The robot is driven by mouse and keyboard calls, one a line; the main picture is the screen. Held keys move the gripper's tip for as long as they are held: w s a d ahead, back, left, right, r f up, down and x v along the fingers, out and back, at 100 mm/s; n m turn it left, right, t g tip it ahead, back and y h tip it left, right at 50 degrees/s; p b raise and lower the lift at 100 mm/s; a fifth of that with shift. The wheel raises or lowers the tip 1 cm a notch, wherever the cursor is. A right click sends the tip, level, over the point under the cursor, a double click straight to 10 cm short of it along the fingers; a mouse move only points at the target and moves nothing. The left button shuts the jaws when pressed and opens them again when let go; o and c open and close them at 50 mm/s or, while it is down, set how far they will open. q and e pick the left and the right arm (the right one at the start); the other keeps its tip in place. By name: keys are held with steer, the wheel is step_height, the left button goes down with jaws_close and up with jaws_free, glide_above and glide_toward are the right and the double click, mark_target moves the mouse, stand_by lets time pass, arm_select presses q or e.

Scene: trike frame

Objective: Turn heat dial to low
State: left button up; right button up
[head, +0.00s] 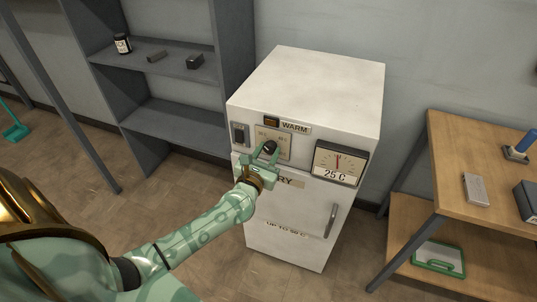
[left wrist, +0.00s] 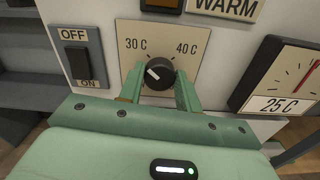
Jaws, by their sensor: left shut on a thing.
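The heat dial (left wrist: 160,73) is a round black knob with a white pointer mark, on a beige plate (left wrist: 182,35) marked 30 C at left and 40 C at right. The white mark sits on the knob's left side, toward the 30 C side. The dial (head: 270,147) also shows on the white cabinet (head: 315,85) in the head view. My left gripper (head: 263,157) is in front of it, with its green fingers on either side of the knob, shut on it; it also fills the lower left wrist view (left wrist: 159,84). My right gripper is out of view.
An OFF/ON rocker switch (left wrist: 78,63) is left of the dial. A gauge labelled 25 C (head: 340,162) is to the right, and a WARM label (head: 294,127) above. The cabinet door has a handle (head: 331,220). Grey shelves (head: 175,118) stand left, a wooden table (head: 470,145) right.

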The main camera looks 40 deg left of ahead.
arm_select(q)
steer(key=n+b, duration=0.1)
steer(key=n, duration=0.1)
steer(key=n+b, duration=0.1)
steer(key=n, duration=0.1)
steer(key=shift+f+n, duration=0.3)
steer(key=shift+f, duration=0.05)
steer(key=n+b, duration=0.2)
steer(key=n, duration=0.2)
steer(key=shift+n, duration=0.3)
steer(key=n+b, duration=0.2)
steer(key=n, duration=0.2)
steer(key=shift+n+b, duration=0.8)
steer(key=shift+n, duration=1.1)
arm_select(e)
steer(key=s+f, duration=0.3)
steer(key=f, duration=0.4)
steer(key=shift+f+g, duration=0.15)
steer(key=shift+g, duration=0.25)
arm_select(q)
steer(key=shift+r, duration=0.1)
steer(key=o, duration=1)
steer(key=shift+r, duration=0.1)
steer(key=shift+s, duration=0.1)
